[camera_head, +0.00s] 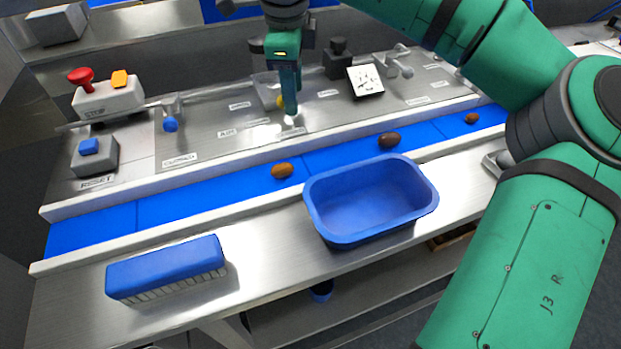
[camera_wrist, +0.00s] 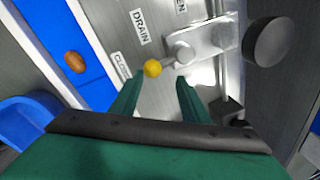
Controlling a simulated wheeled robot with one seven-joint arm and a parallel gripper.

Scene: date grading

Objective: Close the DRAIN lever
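The DRAIN lever, with a yellow ball knob (camera_wrist: 152,68), shows in the wrist view beside a white DRAIN label (camera_wrist: 140,27). Its arm runs from a round pivot (camera_wrist: 183,52) on a metal mount toward the partly hidden label starting "CLO" (camera_wrist: 120,64). A label ending in "EN" (camera_wrist: 181,5) is at the top edge. My gripper (camera_wrist: 158,88) is open and empty, with the knob just beyond the fingertips, nearer the left finger. I cannot tell if they touch. In the head view my gripper (camera_head: 291,118) points down at the panel, partly covering the yellow knob (camera_head: 281,101).
A blue-knobbed lever (camera_head: 170,124), a red stop button (camera_head: 80,75) and a blue reset button (camera_head: 89,146) are on the left. A black-knobbed fitting (camera_head: 338,60) and white card (camera_head: 366,81) stand right of my gripper.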

